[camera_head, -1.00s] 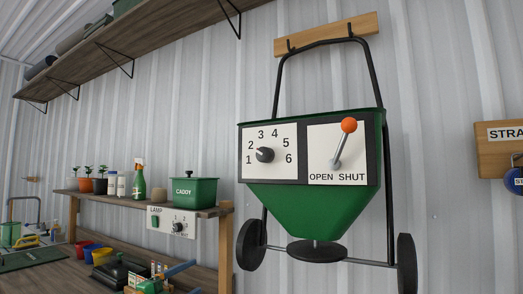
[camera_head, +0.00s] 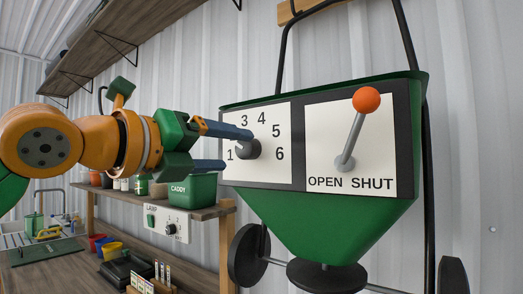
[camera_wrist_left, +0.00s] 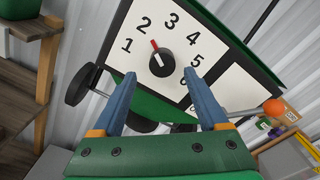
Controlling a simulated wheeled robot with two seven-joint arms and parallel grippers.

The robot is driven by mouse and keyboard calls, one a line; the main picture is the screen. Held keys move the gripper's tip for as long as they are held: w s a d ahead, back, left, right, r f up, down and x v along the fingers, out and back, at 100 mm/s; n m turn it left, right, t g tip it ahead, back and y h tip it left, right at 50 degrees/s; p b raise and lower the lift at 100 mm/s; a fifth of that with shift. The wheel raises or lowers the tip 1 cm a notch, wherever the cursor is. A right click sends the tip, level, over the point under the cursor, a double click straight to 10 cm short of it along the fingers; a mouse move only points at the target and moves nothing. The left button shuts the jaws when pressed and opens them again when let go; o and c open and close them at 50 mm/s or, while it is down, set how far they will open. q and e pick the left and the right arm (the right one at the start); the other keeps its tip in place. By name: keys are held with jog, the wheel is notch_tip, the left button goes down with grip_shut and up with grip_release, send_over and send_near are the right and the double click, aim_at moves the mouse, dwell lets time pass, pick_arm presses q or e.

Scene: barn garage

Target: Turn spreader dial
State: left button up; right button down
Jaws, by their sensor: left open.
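The spreader dial is a round black knob (camera_head: 249,149) on a white plate numbered 1 to 6, on the front of the green spreader (camera_head: 320,225). In the left wrist view the knob (camera_wrist_left: 162,63) has a red mark pointing at 2. My left gripper (camera_head: 238,149) comes in from the left, open, its blue fingers reaching toward the plate. In the left wrist view the open fingertips (camera_wrist_left: 159,74) lie to either side of the knob, with nothing held between them; I cannot tell if they touch it. In the head view the upper finger hides the 2. My right gripper is out of view.
A lever with an orange ball (camera_head: 366,100) stands right of the dial, above OPEN and SHUT. Below my left gripper are a green caddy (camera_head: 192,191) and a lamp switch box (camera_head: 167,222) at a wooden bench. A shelf (camera_head: 120,40) hangs at upper left.

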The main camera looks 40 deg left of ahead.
aim_at(243, 149)
pick_arm(q)
jog(key=shift+w+a+r+p, duration=0.1)
jog(key=shift+w+r+p, duration=0.1)
jog(key=shift+r+p, duration=0.45)
jog(key=shift+w, duration=0.3)
jog(key=shift+w+a+f+p, duration=0.1)
jog(key=shift+w+f+p, duration=0.05)
jog(key=shift+w, duration=0.4)
jog(key=shift+w+a+f+p, duration=0.1)
jog(key=shift+w+f+p, duration=0.05)
jog(key=shift+w, duration=0.4)
jog(key=shift+w+f, duration=0.15)
jog(key=shift+w, duration=0.2)
jog(key=shift+c, duration=0.2)
jog(key=shift+s, duration=0.3)
jog(key=c, duration=0.7)
grip_shut()
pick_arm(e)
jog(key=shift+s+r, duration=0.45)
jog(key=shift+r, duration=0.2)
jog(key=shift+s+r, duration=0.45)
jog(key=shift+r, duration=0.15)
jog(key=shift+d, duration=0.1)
